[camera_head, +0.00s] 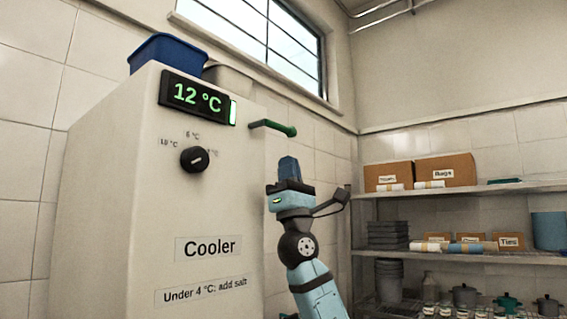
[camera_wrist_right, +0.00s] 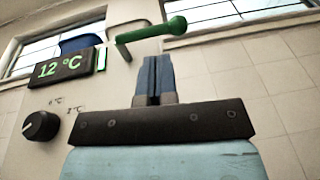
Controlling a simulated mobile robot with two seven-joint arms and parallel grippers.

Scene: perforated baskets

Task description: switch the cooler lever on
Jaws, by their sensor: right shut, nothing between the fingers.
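The cooler (camera_head: 143,215) is a tall pale cabinet at the left of the head view. Its green lever (camera_head: 273,129) sticks out near the top right of the front, roughly level, with a rounded end. In the right wrist view the lever (camera_wrist_right: 151,33) crosses above the fingers. My right gripper (camera_head: 289,160) is shut and empty, its blue fingers pointing up just below the lever's end. In the right wrist view the gripper (camera_wrist_right: 153,62) appears apart from the lever, with a small gap. My left gripper is in neither view.
A black display (camera_head: 197,96) reads 12 °C beside a lit green bar. A dark knob (camera_head: 194,159) sits below it. A blue basket (camera_head: 165,52) stands on top of the cooler. Shelves with boxes (camera_head: 445,170) and pots are at the right.

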